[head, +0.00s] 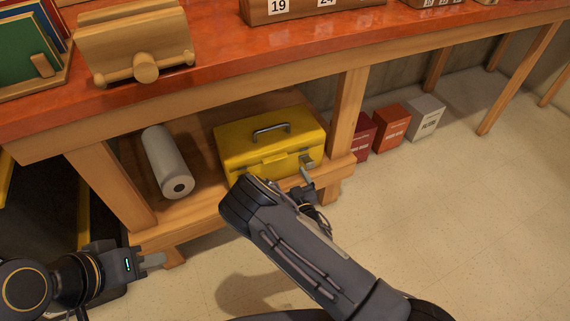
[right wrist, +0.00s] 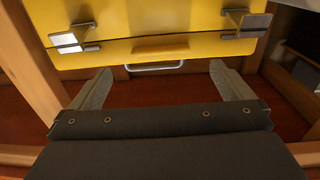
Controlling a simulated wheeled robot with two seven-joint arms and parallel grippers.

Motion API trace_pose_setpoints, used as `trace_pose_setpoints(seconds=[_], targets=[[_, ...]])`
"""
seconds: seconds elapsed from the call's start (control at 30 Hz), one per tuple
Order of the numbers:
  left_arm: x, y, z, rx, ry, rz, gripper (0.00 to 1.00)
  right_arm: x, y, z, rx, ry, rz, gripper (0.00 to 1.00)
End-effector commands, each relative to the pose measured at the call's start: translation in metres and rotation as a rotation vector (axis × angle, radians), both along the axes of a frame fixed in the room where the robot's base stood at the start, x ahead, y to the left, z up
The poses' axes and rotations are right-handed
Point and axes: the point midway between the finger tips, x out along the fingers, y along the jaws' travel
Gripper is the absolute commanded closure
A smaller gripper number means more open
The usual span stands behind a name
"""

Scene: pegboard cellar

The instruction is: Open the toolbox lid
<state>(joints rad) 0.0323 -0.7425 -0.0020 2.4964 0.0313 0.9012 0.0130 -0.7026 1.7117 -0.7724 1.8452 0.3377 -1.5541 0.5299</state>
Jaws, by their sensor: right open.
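The yellow toolbox (head: 262,143) sits on the lower shelf of the workbench. Its lid is down, with a dark seam below it, and a grey handle (head: 271,131) on top. In the right wrist view the toolbox (right wrist: 140,17) appears upside down, with the handle (right wrist: 155,67) and two metal latches, one on the left (right wrist: 75,42) and one on the right (right wrist: 245,22). My right gripper (right wrist: 160,70) is open and empty at the toolbox front, its fingers apart. My arm hides part of the front in the head view. My left gripper (head: 152,260) is low at the left, away from the toolbox; its finger gap is unclear.
A paper roll (head: 165,162) lies on the shelf left of the toolbox. A wooden leg (head: 347,112) stands to its right, with several boxes, including an orange one (head: 392,123), beyond. The red benchtop (head: 210,62) overhangs the shelf. The floor at right is clear.

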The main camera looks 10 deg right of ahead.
Motion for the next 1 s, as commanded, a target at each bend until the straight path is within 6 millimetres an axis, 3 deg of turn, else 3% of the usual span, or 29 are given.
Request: trace_pose_setpoints(seconds=[0.43, 0.83, 1.0], targets=[[0.0, 0.0, -0.013, 0.0, 0.0, 0.0, 0.71, 0.062, 0.017, 0.0, 0.001, -0.001, -0.001, 0.0], [0.0, 0.0, -0.014, 0.0, 0.0, 0.0, 0.71, 0.071, 0.019, 0.0, 0.0, 0.003, -0.003, 0.0], [0.0, 0.0, -0.014, 0.0, 0.0, 0.0, 0.71, 0.071, 0.019, 0.0, 0.0, 0.002, -0.003, 0.22]])
